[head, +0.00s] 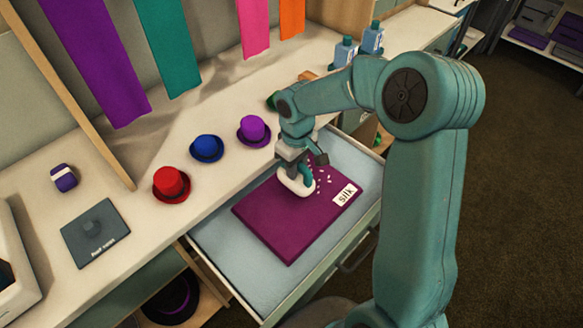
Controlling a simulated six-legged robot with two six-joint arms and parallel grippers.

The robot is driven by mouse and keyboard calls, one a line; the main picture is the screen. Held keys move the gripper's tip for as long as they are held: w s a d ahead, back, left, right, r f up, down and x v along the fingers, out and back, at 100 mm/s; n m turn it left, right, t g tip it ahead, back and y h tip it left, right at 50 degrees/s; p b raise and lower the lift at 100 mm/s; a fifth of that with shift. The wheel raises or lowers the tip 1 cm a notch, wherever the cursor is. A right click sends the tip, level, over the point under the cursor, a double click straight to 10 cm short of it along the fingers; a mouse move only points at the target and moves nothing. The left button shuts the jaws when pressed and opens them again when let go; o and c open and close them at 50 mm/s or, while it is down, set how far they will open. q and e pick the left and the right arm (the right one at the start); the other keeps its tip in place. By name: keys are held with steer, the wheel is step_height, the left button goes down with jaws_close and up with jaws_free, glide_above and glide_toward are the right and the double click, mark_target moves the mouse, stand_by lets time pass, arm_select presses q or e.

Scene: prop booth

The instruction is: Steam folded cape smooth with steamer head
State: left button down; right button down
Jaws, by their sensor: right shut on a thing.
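The folded cape (272,222) is a flat magenta rectangle with a white "silk" label (346,194). It lies in the open drawer (221,240). Small white marks show on the cape near the label. My right gripper (298,168) is over the far part of the cape, shut on the white steamer head (295,187). The steamer head is at the cape's surface; I cannot tell if it touches. Its upper part is hidden by the gripper. My left gripper is out of view.
Red (171,186), blue (207,148) and purple (253,131) hats stand on the counter behind the drawer. A dark grey pad (88,245) lies at left near a purple jar (64,178). Blue bottles (344,52) stand at the back. A dark hat (172,300) sits below the counter.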

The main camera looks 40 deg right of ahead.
steer(key=shift+w+d+p, duration=0.2)
steer(key=shift+d+p, duration=0.35)
steer(key=shift+d, duration=1.45)
steer(key=shift+w+d+p, duration=0.15)
steer(key=shift+d+p, duration=0.35)
steer(key=shift+d, duration=1.5)
step_height(320, 180, up, 15)
steer(key=p, duration=1.1)
